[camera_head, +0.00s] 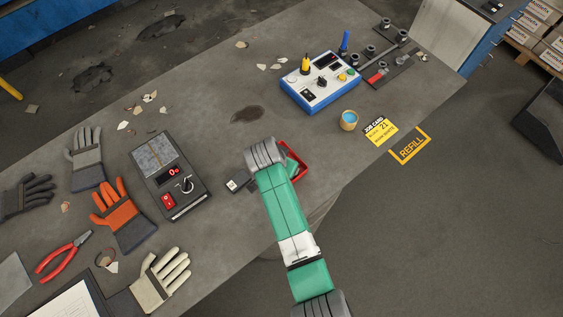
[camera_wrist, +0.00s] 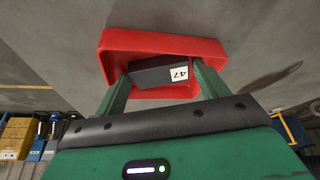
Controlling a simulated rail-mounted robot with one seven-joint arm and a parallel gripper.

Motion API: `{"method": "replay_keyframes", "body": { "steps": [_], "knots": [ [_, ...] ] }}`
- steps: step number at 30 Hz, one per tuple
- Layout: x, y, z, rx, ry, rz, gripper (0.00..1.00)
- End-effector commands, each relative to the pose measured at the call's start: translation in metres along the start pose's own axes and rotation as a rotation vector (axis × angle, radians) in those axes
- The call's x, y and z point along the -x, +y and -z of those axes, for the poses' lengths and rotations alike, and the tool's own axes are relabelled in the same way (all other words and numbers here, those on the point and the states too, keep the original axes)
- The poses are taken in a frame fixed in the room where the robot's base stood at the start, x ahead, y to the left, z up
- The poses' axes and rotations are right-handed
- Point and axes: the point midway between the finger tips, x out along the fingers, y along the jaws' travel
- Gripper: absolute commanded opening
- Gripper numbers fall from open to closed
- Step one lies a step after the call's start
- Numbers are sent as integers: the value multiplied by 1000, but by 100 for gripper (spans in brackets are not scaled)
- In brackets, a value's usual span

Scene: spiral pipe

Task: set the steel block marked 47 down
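The steel block marked 47 (camera_wrist: 152,75) is a dark block with a white label, seen in the wrist view between the two green fingers of my gripper (camera_wrist: 161,70). The fingers meet its two ends, so my gripper looks shut on it. The block appears within the outline of a red tray (camera_wrist: 150,42); whether it touches the tray floor is unclear. In the head view the red tray (camera_head: 304,160) shows only partly behind my arm, and the held block is hidden there.
Another dark block with a white label (camera_head: 238,180) lies left of the tray. A scale-like device (camera_head: 170,175), gloves (camera_head: 121,215) and red pliers (camera_head: 63,255) are farther left.

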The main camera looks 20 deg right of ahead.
Motion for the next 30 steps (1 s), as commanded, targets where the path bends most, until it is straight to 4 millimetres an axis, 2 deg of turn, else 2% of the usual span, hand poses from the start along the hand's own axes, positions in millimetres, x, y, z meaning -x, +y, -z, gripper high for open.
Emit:
{"method": "replay_keyframes", "body": {
  "steps": [5, 12, 18, 24, 30],
  "knots": [
    [8, 0, 2, 0, 1, 1, 72],
    [67, -2, 2, 0, 2, 5, 72],
    [108, -1, 2, 0, 2, 2, 72],
    [123, 0, 2, -1, 1, 1, 72],
    [123, 0, 1, -1, 0, 0, 72]
  ]
}}
